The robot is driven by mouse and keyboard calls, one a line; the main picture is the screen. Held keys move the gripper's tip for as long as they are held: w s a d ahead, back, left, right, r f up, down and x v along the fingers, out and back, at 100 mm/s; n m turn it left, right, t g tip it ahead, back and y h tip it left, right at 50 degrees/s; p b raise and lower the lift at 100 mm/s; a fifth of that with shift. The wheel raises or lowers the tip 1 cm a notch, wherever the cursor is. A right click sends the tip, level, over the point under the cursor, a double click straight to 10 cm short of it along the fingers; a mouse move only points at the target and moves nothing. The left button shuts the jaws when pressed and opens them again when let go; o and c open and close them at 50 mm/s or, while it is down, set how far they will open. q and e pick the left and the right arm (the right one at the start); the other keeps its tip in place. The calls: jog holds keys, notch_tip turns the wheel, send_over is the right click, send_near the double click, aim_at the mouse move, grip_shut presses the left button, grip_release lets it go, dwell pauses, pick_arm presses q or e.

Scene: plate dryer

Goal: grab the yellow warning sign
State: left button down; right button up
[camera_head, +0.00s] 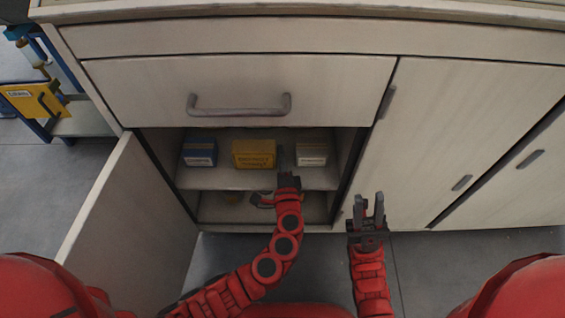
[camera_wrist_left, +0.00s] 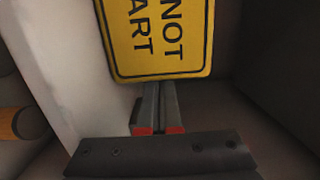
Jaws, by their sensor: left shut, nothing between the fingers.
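The yellow warning sign (camera_head: 252,152) with black lettering stands on the upper shelf inside the open cabinet. In the left wrist view the sign (camera_wrist_left: 155,38) shows large, with "NOT" and "ART" readable and its top cut off by the frame. My left gripper (camera_head: 281,155) is inside the cabinet opening, just right of the sign. Its fingers (camera_wrist_left: 159,92) are shut together, with nothing between them, and end at the sign's near edge; I cannot tell if they touch. My right gripper (camera_head: 370,208) is open and empty, outside, in front of the closed door.
A blue-and-white box (camera_head: 200,152) stands left of the sign and a pale box (camera_head: 312,153) right of it. The cabinet door (camera_head: 128,222) hangs open at left; a closed drawer (camera_head: 240,90) is above. Items on the lower shelf are partly hidden.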

aim_at(254, 162)
pick_arm(q)
jog(key=shift+w, duration=0.2)
jog(key=s+a+b, duration=0.1)
jog(key=s+a, duration=0.5)
jog(key=shift+s+a+f, duration=0.1)
jog(key=shift+a, duration=0.05)
jog(key=shift+s+a, duration=0.35)
jog(key=shift+s, duration=0.1)
